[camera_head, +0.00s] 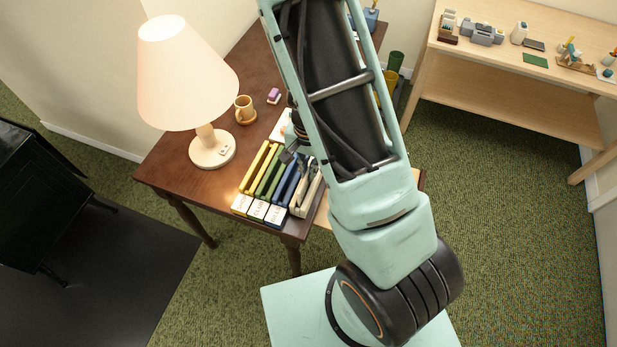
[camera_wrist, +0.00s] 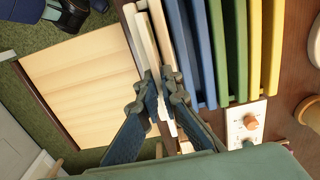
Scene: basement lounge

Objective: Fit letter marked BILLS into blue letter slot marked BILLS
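A letter rack with coloured slots stands on the dark wooden desk. Its blue slot (camera_head: 289,184) lies between the green slot (camera_head: 270,180) and a cream section (camera_head: 308,193); a white label (camera_head: 276,215) is at its front, its word too small to read surely. In the wrist view the blue slot (camera_wrist: 182,45) is right of my gripper (camera_wrist: 160,73). My fingertips straddle a thin cream piece (camera_wrist: 158,30) at the cream section, close on both sides. I cannot tell whether it is a letter or a rack wall, or whether they grip it. No BILLS letter is clearly identifiable.
A lamp (camera_head: 211,148), a mug (camera_head: 244,109) and a small pink-purple object (camera_head: 273,96) stand on the desk (camera_head: 165,167). A pale wooden surface (camera_wrist: 80,80) lies beside the rack. A workbench (camera_head: 520,80) stands at the back right. My arm hides part of the desk.

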